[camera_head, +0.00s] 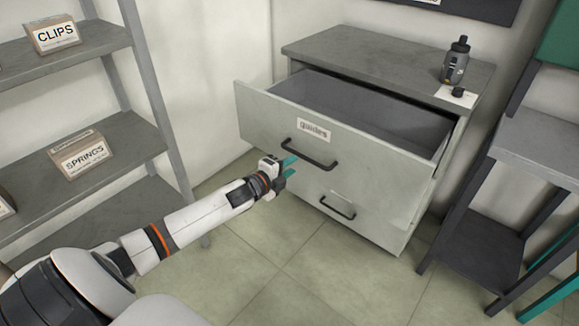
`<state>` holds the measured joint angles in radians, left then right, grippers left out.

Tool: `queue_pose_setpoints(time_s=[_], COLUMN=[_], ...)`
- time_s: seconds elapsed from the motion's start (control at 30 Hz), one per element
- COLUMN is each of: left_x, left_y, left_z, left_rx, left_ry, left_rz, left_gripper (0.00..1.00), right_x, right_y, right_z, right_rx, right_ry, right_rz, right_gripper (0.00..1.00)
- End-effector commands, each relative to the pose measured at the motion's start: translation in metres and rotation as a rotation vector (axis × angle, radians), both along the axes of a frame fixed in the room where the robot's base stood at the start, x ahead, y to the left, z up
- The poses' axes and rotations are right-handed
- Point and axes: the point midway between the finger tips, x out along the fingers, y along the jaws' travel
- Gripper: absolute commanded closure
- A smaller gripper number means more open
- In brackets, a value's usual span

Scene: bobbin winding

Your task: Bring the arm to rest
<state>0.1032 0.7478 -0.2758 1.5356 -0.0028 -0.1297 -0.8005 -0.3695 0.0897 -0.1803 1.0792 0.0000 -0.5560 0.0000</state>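My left arm reaches in from the lower left, stretched out toward a grey drawer cabinet. My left gripper (289,167) has two teal fingers spread apart with nothing between them. It is just in front of the top drawer (264,112), a little left of and below its black handle (309,154), and appears clear of it. The top drawer, labelled "guides", is pulled open and its visible inside looks empty. The lower drawer (375,208) is shut. My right gripper is not in view.
A shelf rack (95,156) on the left holds boxes labelled CLIPS (53,36) and SPRINGS (82,156). A dark bottle-like device (455,64) stands on the cabinet top (380,62). A grey side table (540,145) stands at the right. The tiled floor before the cabinet is clear.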

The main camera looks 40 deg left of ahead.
Motion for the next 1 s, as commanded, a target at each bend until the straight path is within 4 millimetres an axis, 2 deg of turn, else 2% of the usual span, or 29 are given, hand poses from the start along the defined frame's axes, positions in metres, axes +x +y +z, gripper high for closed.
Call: queue_pose_setpoints(time_s=[0.47, 0.57, 0.67, 0.77, 0.8, 0.87, 0.9, 0.97, 1.0], left_x=[0.000, -0.002, -0.013, -0.038, -0.053, -0.080, -0.099, -0.130, -0.153], left_y=[0.000, 0.001, 0.006, 0.009, 0.010, 0.008, 0.005, -0.002, -0.007], left_z=[0.000, -0.007, -0.038, -0.091, -0.117, -0.156, -0.180, -0.214, -0.235], left_rx=[0.000, -0.017, -0.087, -0.210, -0.266, -0.349, -0.401, -0.475, -0.520], left_ry=[0.000, 0.017, 0.085, 0.202, 0.258, 0.342, 0.394, 0.473, 0.524], left_rz=[0.000, 0.011, 0.060, 0.151, 0.197, 0.270, 0.318, 0.390, 0.439], left_gripper=[0.67, 0.67, 0.67, 0.67, 0.67, 0.67, 0.67, 0.67, 0.67], right_x=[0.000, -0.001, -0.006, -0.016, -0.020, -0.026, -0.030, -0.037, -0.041], right_y=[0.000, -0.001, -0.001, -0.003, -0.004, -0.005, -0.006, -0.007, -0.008], right_z=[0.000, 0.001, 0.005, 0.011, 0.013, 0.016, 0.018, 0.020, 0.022], right_rx=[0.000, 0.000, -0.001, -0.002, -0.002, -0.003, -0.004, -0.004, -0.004], right_ry=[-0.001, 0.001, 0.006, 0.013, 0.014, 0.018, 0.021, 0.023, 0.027], right_rz=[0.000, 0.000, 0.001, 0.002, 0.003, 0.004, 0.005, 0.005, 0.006], right_gripper=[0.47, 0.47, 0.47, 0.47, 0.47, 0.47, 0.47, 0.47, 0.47])
